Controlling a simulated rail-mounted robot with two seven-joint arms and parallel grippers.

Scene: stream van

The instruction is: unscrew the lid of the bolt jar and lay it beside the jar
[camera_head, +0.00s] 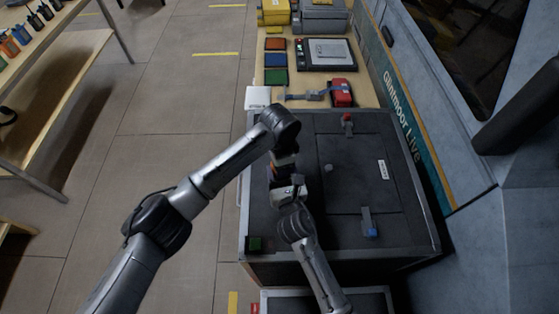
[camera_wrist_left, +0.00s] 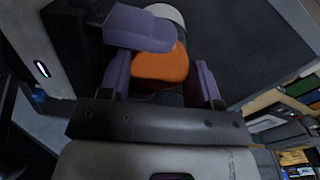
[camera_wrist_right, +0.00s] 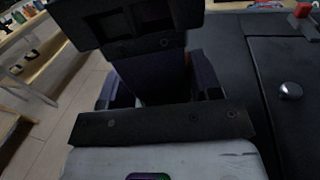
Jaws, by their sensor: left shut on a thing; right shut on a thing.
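The orange lid (camera_wrist_left: 162,67) of the bolt jar sits between the purple fingers of my left gripper (camera_wrist_left: 165,85), which is shut on it. A pale and dark green piece, seemingly the jar (camera_wrist_left: 168,14), shows just beyond the lid; most of it is hidden. In the head view my left gripper (camera_head: 280,170) comes down from above and my right gripper (camera_head: 288,188) comes in from the front, the two very close together at the left part of the dark worktop. My right gripper is shut on what seems to be the jar body, mostly hidden by the grippers.
The dark worktop (camera_head: 345,215) is mostly clear to the right. Coloured bins (camera_head: 275,61) and a red item (camera_head: 341,93) stand farther back.

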